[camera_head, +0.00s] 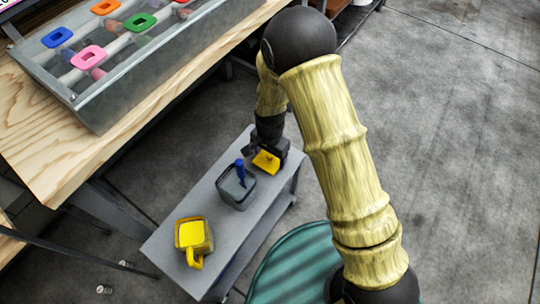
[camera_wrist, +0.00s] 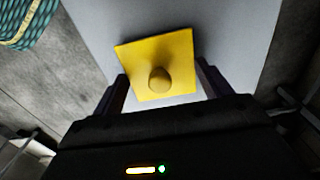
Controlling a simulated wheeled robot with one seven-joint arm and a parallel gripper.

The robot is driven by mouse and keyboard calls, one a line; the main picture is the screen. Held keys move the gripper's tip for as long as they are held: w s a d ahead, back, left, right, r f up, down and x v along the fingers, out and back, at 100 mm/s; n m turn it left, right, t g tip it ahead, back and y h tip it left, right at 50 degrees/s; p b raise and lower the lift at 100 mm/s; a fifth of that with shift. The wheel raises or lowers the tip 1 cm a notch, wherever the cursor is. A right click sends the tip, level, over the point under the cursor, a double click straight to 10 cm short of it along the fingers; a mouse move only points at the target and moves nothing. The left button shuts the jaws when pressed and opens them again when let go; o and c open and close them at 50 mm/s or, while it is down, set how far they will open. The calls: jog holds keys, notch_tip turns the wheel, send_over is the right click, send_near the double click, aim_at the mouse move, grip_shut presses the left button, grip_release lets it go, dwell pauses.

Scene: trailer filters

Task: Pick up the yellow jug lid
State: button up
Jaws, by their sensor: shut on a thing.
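The yellow jug lid (camera_head: 265,162) is a flat square plate with a round knob. In the wrist view the lid (camera_wrist: 158,62) sits between the two dark fingers of my gripper (camera_wrist: 162,88), which is shut on it. In the head view my gripper (camera_head: 268,151) is over the far end of the grey bench (camera_head: 222,232). I cannot tell whether the lid touches the bench top. A yellow jug (camera_head: 194,237) with a handle stands at the near end of the bench.
A dark square container (camera_head: 236,190) with a blue stick-like thing in it stands mid-bench, close to my gripper. A wooden table (camera_head: 60,150) with a grey metal tray (camera_head: 110,85) of coloured-handled items is at the upper left. A round teal thing (camera_head: 297,262) is beside the bench.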

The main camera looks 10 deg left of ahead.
notch_tip(320, 180, up, 9)
jog(key=p, duration=0.3)
jog(key=shift+r, duration=0.2)
jog(key=w+d+n, duration=0.2)
jog(key=w+d, duration=0.2)
jog(key=d, duration=0.8)
jog(key=w+d+n, duration=0.2)
jog(key=w+d, duration=0.3)
jog(key=d, duration=0.8)
jog(key=shift+w+d+f+n, duration=0.25)
jog(key=shift+d+f+n, duration=0.05)
jog(key=shift+f, duration=0.05)
